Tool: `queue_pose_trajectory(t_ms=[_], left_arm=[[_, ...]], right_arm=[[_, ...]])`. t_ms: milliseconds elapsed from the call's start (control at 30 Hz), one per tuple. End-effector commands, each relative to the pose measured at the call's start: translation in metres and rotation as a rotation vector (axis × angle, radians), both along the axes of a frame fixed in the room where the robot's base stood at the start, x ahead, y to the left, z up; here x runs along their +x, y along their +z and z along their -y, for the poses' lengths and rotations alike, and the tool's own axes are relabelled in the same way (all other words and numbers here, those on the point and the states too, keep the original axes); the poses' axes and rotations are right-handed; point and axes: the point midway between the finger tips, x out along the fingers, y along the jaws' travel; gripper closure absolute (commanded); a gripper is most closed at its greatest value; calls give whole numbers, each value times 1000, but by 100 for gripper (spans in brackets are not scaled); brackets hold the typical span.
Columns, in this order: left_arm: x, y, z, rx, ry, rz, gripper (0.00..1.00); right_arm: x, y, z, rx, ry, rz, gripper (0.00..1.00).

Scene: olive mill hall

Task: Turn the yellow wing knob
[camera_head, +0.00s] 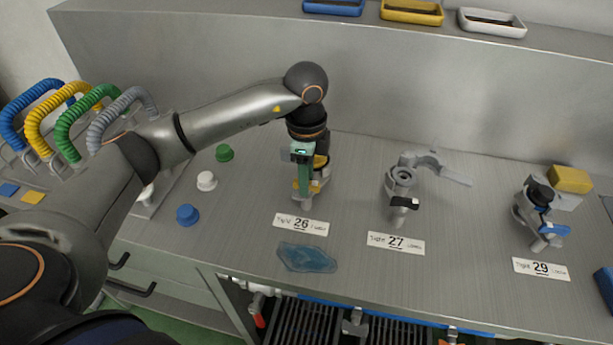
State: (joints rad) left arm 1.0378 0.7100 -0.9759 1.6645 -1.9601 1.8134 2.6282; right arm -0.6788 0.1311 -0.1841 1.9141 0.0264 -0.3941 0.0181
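The yellow wing knob (312,186) belongs to the fitting that stands behind the label "26" on the steel bench. It is mostly covered; only small yellow bits show around my fingers. My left gripper (304,186) reaches down from above, right at this fitting, with its green-sided finger in front of the knob. Whether its fingers touch or close on the knob is hidden from this angle. My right gripper is not in view.
A grey fitting (401,184) with a black knob stands behind label "27". Another (535,212) with a blue wing knob stands behind label "29". Green (224,153), white (206,181) and blue (187,215) caps lie left. A blue puddle-like patch (306,257) lies in front.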

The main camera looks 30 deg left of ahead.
Motion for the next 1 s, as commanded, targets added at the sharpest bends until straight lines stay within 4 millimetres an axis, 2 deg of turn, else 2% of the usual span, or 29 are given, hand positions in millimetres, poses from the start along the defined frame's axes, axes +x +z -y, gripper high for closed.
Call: queue_pose_trajectory(t_ms=[233, 367, 467, 800, 1000], left_arm=[[-1, -1, 1, -1, -3, -4, 57], [0, 9, 1, 0, -3, -1, 57], [0, 25, 1, -1, -3, 0, 57], [0, 101, 0, 1, -1, 2, 57], [-1, 121, 0, 1, -1, -1, 57]], right_arm=[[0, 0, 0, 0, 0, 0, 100], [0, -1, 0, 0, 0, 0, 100], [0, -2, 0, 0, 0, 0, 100], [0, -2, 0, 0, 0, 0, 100], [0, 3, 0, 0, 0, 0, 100]])
